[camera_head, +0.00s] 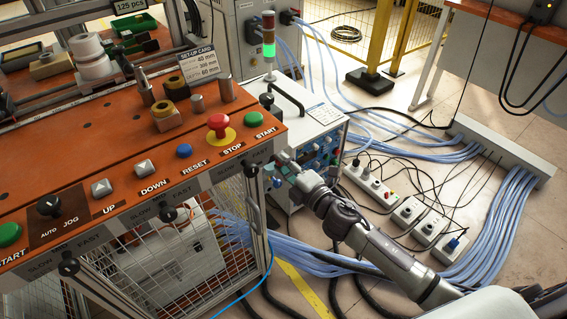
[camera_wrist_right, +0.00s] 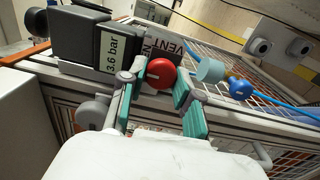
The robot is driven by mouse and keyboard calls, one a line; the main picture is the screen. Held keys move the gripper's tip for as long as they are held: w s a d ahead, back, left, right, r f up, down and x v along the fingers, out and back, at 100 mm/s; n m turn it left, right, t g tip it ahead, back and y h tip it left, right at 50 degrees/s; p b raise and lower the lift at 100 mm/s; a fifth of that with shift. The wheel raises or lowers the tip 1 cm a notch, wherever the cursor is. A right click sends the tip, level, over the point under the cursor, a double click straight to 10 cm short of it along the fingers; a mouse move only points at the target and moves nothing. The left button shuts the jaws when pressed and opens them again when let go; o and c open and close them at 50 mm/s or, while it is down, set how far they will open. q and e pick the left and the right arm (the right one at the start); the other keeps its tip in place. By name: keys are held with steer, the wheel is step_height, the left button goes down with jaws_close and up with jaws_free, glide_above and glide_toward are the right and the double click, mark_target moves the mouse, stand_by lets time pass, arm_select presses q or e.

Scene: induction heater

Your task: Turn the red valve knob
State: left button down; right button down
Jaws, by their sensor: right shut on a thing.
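The red valve knob (camera_wrist_right: 160,73) shows in the right wrist view, next to a label reading VENT and a gauge (camera_wrist_right: 112,50) reading 3.6 bar. It is round, with a pale mark on its face. My right gripper (camera_wrist_right: 156,84) has one teal-padded finger on each side of it and is shut on it. In the head view my right gripper (camera_head: 283,167) is at the right end of the orange control bench, and the valve knob is hidden there. My left gripper is not in view.
The orange bench (camera_head: 60,185) carries several push buttons, including a red STOP button (camera_head: 218,124). A blue fitting (camera_wrist_right: 240,88) with a blue hose is right of the knob. A cabinet (camera_head: 318,135) stands behind my gripper. Blue cables and power strips (camera_head: 408,212) lie on the floor.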

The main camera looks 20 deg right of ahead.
stand_by(0.3)
steer(key=c, duration=0.8)
jaws_free()
steer(key=shift+c, duration=0.2)
steer(key=v, duration=1.2)
